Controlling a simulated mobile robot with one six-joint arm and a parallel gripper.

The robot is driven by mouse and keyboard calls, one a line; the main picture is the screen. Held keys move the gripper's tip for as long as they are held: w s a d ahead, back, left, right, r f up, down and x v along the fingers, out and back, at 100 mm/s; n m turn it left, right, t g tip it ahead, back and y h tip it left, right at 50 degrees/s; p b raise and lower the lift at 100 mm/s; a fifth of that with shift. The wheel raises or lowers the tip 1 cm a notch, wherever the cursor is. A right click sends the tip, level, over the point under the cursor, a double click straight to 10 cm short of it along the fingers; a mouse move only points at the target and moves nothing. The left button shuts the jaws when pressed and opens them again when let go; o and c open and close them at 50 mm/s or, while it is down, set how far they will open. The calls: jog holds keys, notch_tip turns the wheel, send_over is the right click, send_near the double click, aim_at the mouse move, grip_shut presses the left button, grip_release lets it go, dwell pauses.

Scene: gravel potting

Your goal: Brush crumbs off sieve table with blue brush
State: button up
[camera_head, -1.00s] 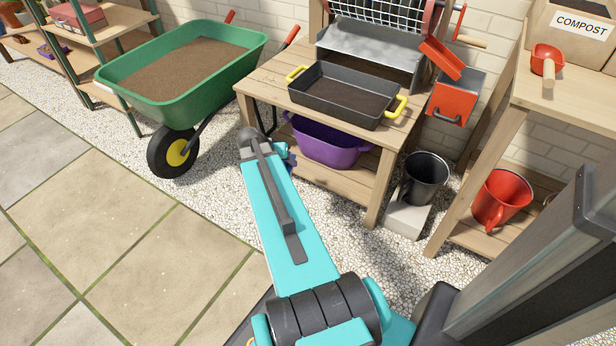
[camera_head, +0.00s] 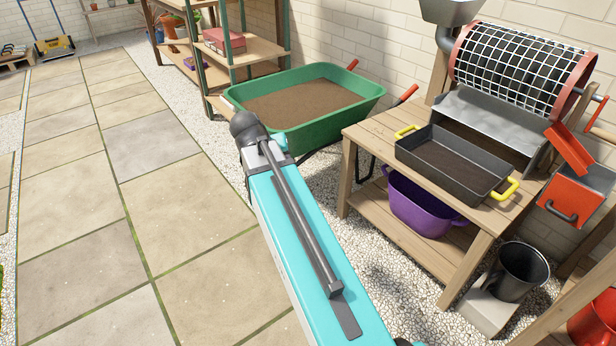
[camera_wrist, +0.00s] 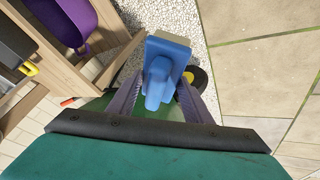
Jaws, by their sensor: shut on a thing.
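In the wrist view, my gripper (camera_wrist: 155,100) is shut on the blue brush (camera_wrist: 166,55), with its fingers on both sides of the handle. Pale bristles show at the brush's far edge. In the head view my arm hides the gripper and the brush. The wooden sieve table (camera_head: 377,135) stands right of my arm, with a drum sieve (camera_head: 520,68) and metal chute at its back. A dark tray (camera_head: 452,172) with yellow handles and brown soil sits on its top. The brush is off to the side of the table. I cannot make out crumbs on the top.
A green wheelbarrow (camera_head: 370,98) of soil stands left of the table. A purple tub (camera_head: 425,207) is on the lower shelf. A black bucket (camera_head: 520,272) and red scoop holder (camera_head: 572,200) are at the right. Open paving (camera_head: 185,185) lies left.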

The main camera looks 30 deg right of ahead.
jog(key=a+r+n+t+y, duration=0.1)
jog(key=a+r+n, duration=0.1)
jog(key=a+r, duration=0.4)
jog(key=a+r+n+y, duration=0.1)
jog(key=a+r, duration=0.6)
jog(key=a, duration=0.7)
jog(key=shift+r+n+t, duration=0.15)
jog(key=shift+n+t, duration=0.25)
jog(key=shift+n, duration=0.4)
